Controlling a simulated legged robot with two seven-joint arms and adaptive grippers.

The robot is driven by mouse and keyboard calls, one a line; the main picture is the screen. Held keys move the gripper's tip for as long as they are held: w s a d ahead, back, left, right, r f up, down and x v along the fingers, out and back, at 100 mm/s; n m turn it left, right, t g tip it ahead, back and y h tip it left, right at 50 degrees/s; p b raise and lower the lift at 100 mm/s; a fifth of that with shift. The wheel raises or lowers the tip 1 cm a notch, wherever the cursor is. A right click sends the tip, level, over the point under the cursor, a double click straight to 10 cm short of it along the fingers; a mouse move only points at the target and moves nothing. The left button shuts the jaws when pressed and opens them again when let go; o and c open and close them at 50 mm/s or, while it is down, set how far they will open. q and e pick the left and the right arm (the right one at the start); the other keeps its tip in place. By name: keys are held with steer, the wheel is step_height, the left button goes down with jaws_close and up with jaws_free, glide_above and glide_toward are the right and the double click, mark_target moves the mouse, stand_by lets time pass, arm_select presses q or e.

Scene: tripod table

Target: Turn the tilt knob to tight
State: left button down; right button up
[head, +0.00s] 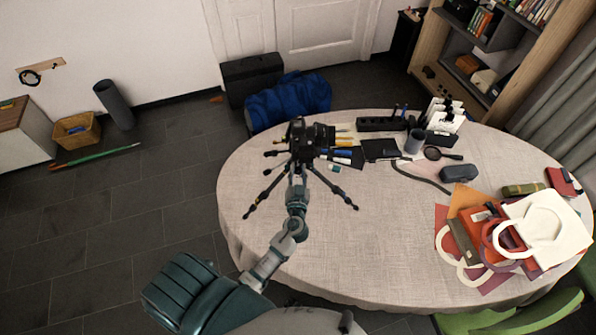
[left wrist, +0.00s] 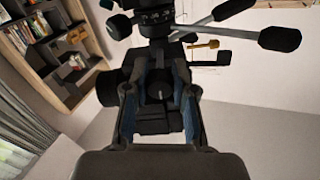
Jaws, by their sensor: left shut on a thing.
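A black camera (head: 297,130) sits on a tripod (head: 262,196) that stands on the round table with its legs spread. My left gripper (head: 297,166) reaches up to the near side of the tripod head, just below the camera. In the left wrist view, my left gripper (left wrist: 160,84) has its two fingers on either side of a dark round tilt knob (left wrist: 158,93) and is shut on it. The tripod head (left wrist: 155,18) and its grey handles with black grips (left wrist: 279,39) show above the fingers. Any tightness mark on the knob is too small to read. My right gripper is out of view.
The table (head: 360,260) is clear at the front. Bags and folders (head: 540,229) pile up at the right.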

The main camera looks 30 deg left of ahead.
arm_select(q)
steer(key=m, duration=0.3)
steer(key=shift+f+b, duration=0.1)
steer(key=shift+b, duration=0.3)
steer(key=shift+m, duration=2.1)
steer(key=m, duration=0.2)
steer(key=shift+m, duration=0.4)
steer(key=m+p, duration=0.1)
steer(key=m, duration=0.2)
steer(key=shift+m+p, duration=0.7)
steer(key=shift+m, duration=1.4)
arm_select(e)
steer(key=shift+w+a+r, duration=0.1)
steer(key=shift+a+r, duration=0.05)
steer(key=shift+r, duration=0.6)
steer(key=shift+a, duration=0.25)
arm_select(q)
steer(key=c, duration=1)
jaws_free()
steer(key=shift+o, duration=0.4)
steer(key=shift+w, duration=0.1)
